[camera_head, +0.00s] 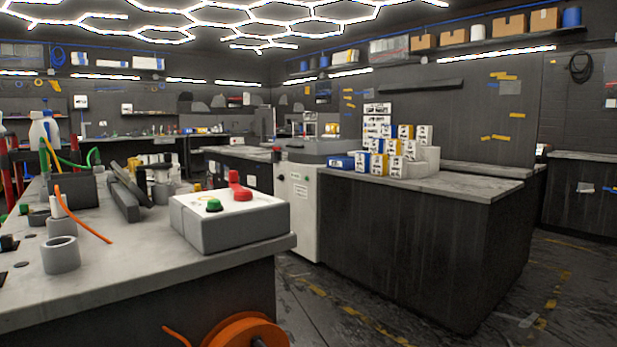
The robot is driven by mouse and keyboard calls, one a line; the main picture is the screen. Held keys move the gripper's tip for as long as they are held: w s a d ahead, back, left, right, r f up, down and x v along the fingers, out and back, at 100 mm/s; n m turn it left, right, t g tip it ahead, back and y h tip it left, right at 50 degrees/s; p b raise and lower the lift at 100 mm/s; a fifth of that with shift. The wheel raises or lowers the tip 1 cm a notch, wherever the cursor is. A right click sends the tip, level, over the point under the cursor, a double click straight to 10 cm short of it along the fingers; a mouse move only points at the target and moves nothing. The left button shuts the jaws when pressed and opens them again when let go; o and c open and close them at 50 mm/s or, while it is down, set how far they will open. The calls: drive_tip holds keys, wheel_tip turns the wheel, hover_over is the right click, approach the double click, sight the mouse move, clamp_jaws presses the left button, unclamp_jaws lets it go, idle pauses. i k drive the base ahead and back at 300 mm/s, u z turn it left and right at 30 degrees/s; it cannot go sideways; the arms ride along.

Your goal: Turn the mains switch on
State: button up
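A pale grey switch box (222,228) sits at the right end of the near left workbench. Its top carries a green button (214,205) on the left and a red button (242,194) on the right. A red upright piece (234,177) rises just behind the red button. I cannot tell which of these is the mains switch or its state. A white cabinet (298,205) beyond it has a small panel of labels and small controls, too small to read. My gripper is not in view.
The workbench (120,285) holds a grey roll (60,255), dark bars (124,197), an orange cord and bottles. An orange reel (240,330) is below its end. A dark counter (420,240) with stacked boxes stands right. Taped floor between them is open.

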sight(240, 194)
drive_tip(key=z, duration=0.2)
drive_tip(key=i, duration=4.65)
drive_tip(key=u, duration=4.9)
drive_tip(key=i, duration=1)
drive_tip(key=u, duration=1.1)
